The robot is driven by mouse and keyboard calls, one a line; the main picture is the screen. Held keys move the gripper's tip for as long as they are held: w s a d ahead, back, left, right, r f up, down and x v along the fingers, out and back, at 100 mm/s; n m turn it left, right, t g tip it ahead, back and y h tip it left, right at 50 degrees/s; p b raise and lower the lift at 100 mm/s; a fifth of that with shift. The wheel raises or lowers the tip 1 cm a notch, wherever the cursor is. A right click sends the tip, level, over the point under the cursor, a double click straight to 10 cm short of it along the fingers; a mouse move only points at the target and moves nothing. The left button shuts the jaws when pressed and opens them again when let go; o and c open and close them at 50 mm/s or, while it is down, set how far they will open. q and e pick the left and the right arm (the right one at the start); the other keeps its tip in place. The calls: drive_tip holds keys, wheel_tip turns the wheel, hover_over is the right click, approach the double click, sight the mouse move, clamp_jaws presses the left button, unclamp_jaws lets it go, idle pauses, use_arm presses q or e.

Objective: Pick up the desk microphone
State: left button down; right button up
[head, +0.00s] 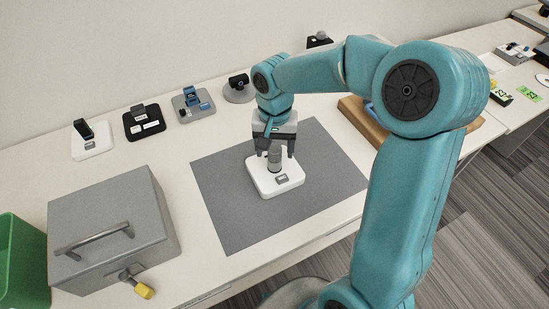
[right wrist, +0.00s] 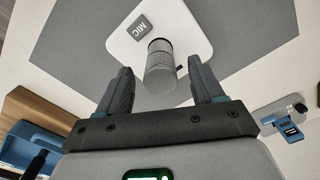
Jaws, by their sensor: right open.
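The desk microphone has a white square base (head: 266,187) with a small grey label and a short grey cylindrical body (head: 274,160). It stands on a dark grey mat (head: 226,212) on the white table. In the right wrist view its base (right wrist: 123,45) carries a label reading MIC, and its grey body (right wrist: 161,68) points towards my gripper. My right gripper (head: 275,153) is open above the microphone. In the right wrist view the two dark fingers (right wrist: 163,88) are apart, with the body's end between and just beyond them. My left gripper is not in view.
A grey metal box (head: 115,220) with a handle and a yellow-tipped part stands at front left, beside a green bin (head: 18,262). Several small devices on stands, including a white one (head: 92,140), line the back. A wooden tray (head: 361,119) lies right of the mat.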

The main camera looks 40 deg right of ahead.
drive_tip(key=shift+f, duration=1.7)
clamp_jaws()
wheel_tip(320, 180, up, 19)
drive_tip(key=p, duration=0.1)
wheel_tip(320, 180, down, 10)
drive_tip(key=shift+r+b, duration=0.25)
drive_tip(key=shift+b, duration=0.4)
drive_tip(key=shift+w, duration=0.15)
